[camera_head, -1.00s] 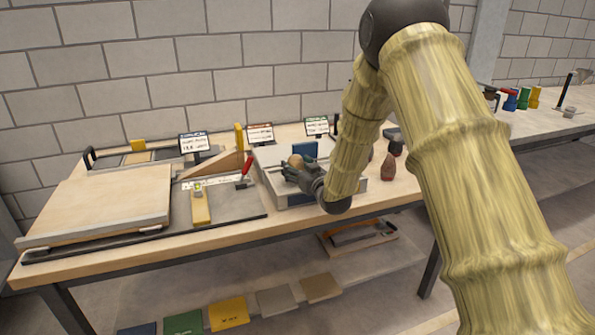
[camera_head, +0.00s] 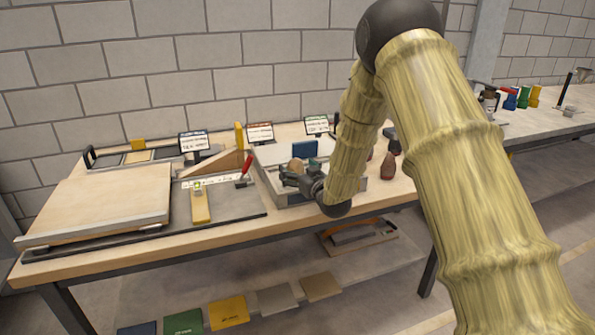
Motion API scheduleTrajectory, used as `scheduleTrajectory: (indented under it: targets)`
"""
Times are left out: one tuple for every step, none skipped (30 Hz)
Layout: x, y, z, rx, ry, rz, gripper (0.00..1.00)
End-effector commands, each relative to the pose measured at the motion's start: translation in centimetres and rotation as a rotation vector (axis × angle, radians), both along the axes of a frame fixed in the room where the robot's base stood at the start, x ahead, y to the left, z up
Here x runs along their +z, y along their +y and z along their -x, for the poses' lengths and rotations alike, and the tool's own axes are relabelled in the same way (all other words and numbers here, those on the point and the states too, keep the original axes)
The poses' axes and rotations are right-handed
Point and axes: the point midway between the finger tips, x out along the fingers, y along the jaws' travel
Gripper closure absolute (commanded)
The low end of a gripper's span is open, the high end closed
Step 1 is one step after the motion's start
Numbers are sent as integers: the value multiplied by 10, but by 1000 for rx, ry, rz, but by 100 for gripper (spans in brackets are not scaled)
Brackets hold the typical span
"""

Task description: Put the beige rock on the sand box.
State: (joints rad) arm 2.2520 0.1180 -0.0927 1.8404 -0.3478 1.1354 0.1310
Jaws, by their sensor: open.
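The beige rock (camera_head: 296,165) is a small, rounded tan lump at the grey tray in the middle of the bench. My gripper (camera_head: 286,177) is open, just in front of and below the rock in the picture. I cannot tell whether its fingers touch the rock; the rock's lower part is hidden by them. A wide, shallow box with a flat sand-coloured top, which looks like the sand box (camera_head: 105,195), lies at the left end of the bench, apart from my gripper.
The grey tray (camera_head: 292,200) also holds a blue block (camera_head: 305,149). A red-handled tool (camera_head: 244,170) and a yellow level-like bar (camera_head: 200,207) lie between the tray and the sand-coloured box. Reddish-brown rocks (camera_head: 388,166) stand right of my forearm. Small signs stand behind.

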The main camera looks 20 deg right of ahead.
Motion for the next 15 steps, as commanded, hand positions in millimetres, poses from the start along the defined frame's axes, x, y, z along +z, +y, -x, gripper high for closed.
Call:
scheduleTrajectory:
  targets:
    - [1, 0, 0, 0, 0, 0, 13]
    - [3, 0, 0, 0, 0, 0, 13]
    - [5, 0, 0, 0, -1, 0, 13]
    - [4, 0, 2, 0, 0, 0, 13]
    - [4, -1, 4, 0, 0, 0, 13]
    - [4, -2, 9, -1, 0, 0, 13]
    - [4, -3, 13, -1, 0, -1, 13]
    - [4, -3, 17, -1, 1, -1, 13]
    - [5, -4, 23, -1, 1, -1, 13]
    - [5, -5, 29, -1, 1, -1, 13]
    - [5, -6, 34, -1, 1, -1, 13]
    - [5, -8, 42, -2, 1, -1, 13]
    - [6, -8, 47, -1, 1, -1, 13]
    - [6, -9, 53, -1, 1, -1, 13]
    - [6, -10, 60, -1, 1, -1, 13]
